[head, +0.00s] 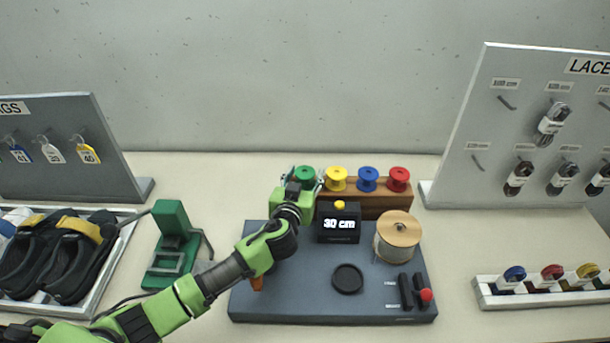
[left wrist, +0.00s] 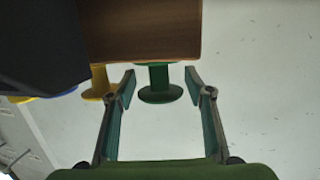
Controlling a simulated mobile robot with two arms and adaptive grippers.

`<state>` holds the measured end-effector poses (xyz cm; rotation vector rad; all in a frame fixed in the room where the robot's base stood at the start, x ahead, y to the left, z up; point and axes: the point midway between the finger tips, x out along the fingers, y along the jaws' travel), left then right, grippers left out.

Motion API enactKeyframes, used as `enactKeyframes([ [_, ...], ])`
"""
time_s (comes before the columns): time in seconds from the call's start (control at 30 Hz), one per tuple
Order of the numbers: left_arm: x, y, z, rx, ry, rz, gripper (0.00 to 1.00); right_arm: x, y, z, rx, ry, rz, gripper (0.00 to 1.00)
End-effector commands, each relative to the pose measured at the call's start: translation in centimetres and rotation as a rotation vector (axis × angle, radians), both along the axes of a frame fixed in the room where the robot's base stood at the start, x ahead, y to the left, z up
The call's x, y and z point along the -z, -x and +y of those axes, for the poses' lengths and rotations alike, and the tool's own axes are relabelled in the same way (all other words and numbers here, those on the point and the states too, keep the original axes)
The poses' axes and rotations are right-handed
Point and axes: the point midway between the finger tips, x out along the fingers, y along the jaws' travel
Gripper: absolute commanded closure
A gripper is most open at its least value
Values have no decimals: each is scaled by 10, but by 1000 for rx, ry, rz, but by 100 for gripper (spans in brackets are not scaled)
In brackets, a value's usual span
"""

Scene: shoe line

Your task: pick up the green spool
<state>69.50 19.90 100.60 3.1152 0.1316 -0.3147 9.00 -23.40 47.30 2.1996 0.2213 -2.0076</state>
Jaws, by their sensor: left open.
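The green spool (head: 304,173) stands at the left end of a row of spools on a wooden rack (head: 369,204). In the left wrist view the green spool (left wrist: 160,85) shows between and just beyond my fingertips. My left gripper (head: 304,183) is open, with a finger on each side of the spool in the head view; it also shows open in the left wrist view (left wrist: 160,78). I cannot tell whether the fingers touch the spool. My right gripper is not in view.
A yellow spool (head: 337,179) stands close beside the green one, then a blue spool (head: 367,179) and a red spool (head: 398,179). A black display box (head: 339,222) reading 30 cm and a cord reel (head: 397,234) stand in front of the rack.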

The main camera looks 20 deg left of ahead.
Motion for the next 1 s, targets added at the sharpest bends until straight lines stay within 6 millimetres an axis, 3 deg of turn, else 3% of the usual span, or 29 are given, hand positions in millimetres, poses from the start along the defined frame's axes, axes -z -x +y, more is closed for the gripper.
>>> enactKeyframes([
  [0.27,1,-2,0,1,0,0,52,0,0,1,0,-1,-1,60],
  [0.4,1,-2,0,1,0,1,83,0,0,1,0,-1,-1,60],
  [0.77,-1,-2,0,1,1,0,84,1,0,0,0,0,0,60],
  [1.0,-20,-2,-1,1,5,-4,84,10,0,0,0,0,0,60],
])
